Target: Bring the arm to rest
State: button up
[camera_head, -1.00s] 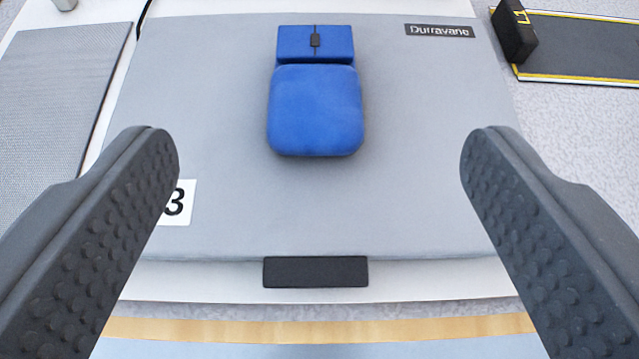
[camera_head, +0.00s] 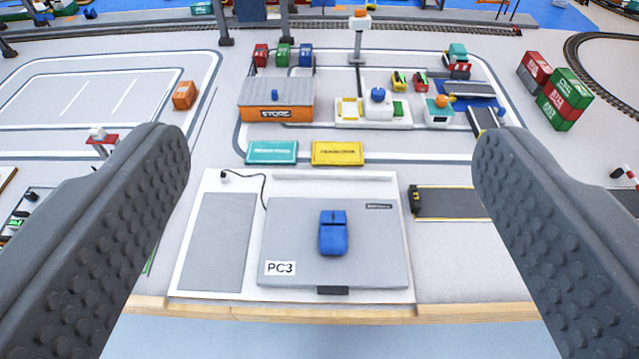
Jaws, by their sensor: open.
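My gripper (camera_head: 330,180) is open and empty, with its two dark grey studded fingers wide apart at the left and right of the view. It is high above and back from the table's front edge.
The pad sits on a white board (camera_head: 190,280) near the wooden front edge (camera_head: 240,309). Behind are a store building (camera_head: 277,112), teal (camera_head: 271,152) and yellow (camera_head: 338,153) plates, stacked containers (camera_head: 568,92) and a rail track (camera_head: 160,29). A black ramp strip (camera_head: 452,203) lies to the right.

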jog(key=shift+r, duration=0.1)
notch_tip(320, 180, up, 8)
jog(key=p, duration=0.8)
dwell(0.4)
